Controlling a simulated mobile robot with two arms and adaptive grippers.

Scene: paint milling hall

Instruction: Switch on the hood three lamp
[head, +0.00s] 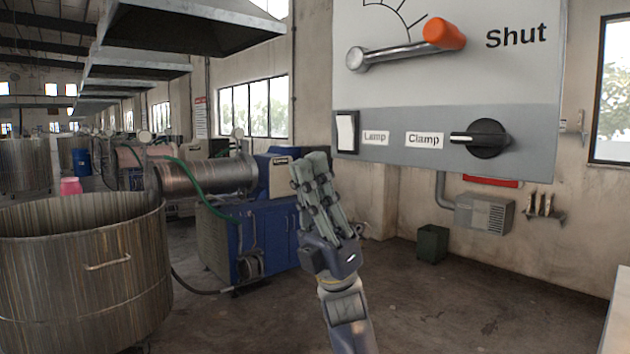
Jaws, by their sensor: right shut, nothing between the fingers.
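A control panel (450,90) hangs at the upper right. At its lower left is a white rocker switch (346,132) in a dark frame, with a label reading "Lamp" (376,137) beside it. To the right are a "Clamp" label (424,140) and a black rotary knob (484,138) with a white pointer mark. Above is a metal lever (400,52) with an orange end, near the word "Shut". My right gripper (308,158) is shut and empty, pointing up, in the picture left of and slightly below the rocker switch, apart from it. My left gripper is out of view.
A large metal vat (85,270) stands at the left. A blue milling machine (250,235) with a ribbed cylinder and green hose is behind my right gripper. Grey hoods (190,25) hang above. A dark green bin (432,243) stands by the back wall. Open floor lies between.

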